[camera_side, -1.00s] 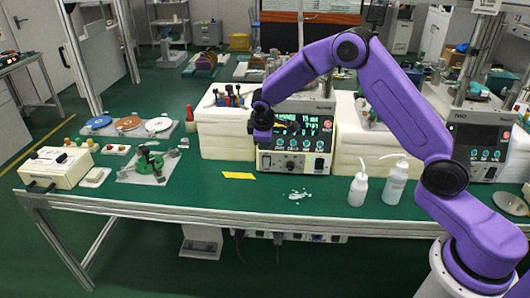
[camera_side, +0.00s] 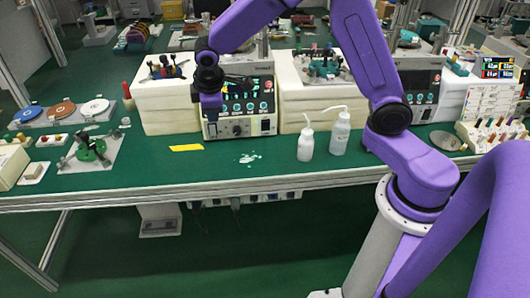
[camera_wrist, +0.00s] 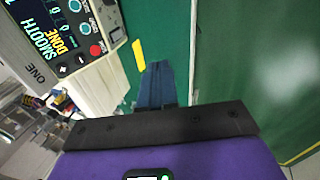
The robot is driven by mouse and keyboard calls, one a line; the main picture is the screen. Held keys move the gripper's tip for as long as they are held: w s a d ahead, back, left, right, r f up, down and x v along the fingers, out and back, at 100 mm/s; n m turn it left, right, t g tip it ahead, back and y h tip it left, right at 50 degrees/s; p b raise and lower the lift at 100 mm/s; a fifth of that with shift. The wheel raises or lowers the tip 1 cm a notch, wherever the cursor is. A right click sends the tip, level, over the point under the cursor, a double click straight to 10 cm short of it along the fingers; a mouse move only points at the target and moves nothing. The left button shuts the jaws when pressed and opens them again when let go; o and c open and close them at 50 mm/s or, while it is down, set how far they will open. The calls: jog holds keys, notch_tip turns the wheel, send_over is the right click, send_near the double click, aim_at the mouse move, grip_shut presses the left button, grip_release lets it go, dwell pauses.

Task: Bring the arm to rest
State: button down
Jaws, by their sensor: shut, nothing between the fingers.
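My gripper (camera_side: 211,106) hangs pointing down in the side view, in front of the left part of the lapping machine (camera_side: 256,128) with the lit display. It is above the green bench and clear of its top. In the wrist view the blue fingers (camera_wrist: 158,86) are together, with nothing between them. The machine's panel (camera_wrist: 68,36) shows at the upper left there, with the words SMOOTH and DONE. My purple arm arches in from the right in the side view; its top is cut off by the frame.
Two white bottles (camera_side: 305,146) (camera_side: 340,134) stand right. A green fixture (camera_side: 91,150) and coloured discs (camera_side: 62,109) sit left. Another purple arm part (camera_side: 487,225) fills the lower right foreground.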

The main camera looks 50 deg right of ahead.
jog(key=s+d+r+n+g+y, duration=0.1)
jog(key=s+r, duration=0.1)
jog(key=s, duration=1.5)
jog(key=s+d+r+n+g+y, duration=0.1)
jog(key=s+d+r+g, duration=0.1)
jog(key=s, duration=1.5)
jog(key=shift+s+r+n+y, duration=0.2)
jog(key=shift+n+y, duration=0.1)
jog(key=shift+n, duration=0.1)
